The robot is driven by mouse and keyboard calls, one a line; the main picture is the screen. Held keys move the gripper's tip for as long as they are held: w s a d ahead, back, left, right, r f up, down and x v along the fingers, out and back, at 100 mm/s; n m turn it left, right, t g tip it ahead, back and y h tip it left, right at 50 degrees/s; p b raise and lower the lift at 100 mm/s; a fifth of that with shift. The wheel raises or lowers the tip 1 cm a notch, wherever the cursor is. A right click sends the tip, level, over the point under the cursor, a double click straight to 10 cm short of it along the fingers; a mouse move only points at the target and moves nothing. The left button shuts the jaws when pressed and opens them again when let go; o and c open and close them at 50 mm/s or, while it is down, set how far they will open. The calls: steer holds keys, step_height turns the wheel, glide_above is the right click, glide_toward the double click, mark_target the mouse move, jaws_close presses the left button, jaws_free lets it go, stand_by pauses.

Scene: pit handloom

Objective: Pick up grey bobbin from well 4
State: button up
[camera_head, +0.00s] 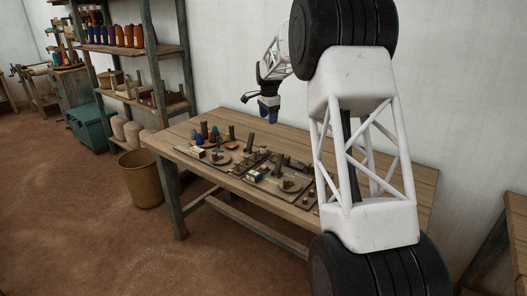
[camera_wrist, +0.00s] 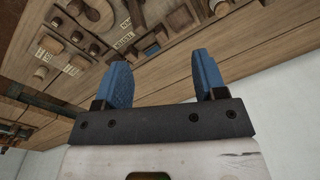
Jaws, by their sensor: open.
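My gripper (camera_head: 268,107) hangs above the back part of the wooden table, behind the boards of small parts. In the wrist view its two blue fingers (camera_wrist: 163,82) stand wide apart with nothing between them. Several small bobbins and pegs stand on the boards; a group of coloured ones (camera_head: 205,133) is at the back left. Which of them is the grey bobbin, and which well is number 4, I cannot tell at this size. My arm hides the table's right part.
The wooden table (camera_head: 405,180) has bare room along its back. Dark boards (camera_head: 258,187) with discs, blocks and pegs fill its front left. A woven basket (camera_head: 140,180) stands on the floor at left. A shelf (camera_head: 150,52) with coloured spools stands behind, and a white wall closes the back.

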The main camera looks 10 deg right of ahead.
mark_target(263, 145)
steer(key=w+f+m, duration=0.1)
steer(key=w+f, duration=0.4)
steer(key=w+f+m, duration=0.1)
steer(key=w+f, duration=0.4)
steer(key=w+f+m, duration=0.2)
steer(key=w+f, duration=0.3)
steer(key=f, duration=0.1)
steer(key=shift+w+g, duration=0.2)
steer(key=shift+g, duration=0.1)
steer(key=shift+f, duration=0.1)
steer(key=shift+f, duration=1.25)
steer(key=shift+d+f, duration=0.15)
steer(key=shift+f, duration=2.5)
steer(key=c, duration=1)
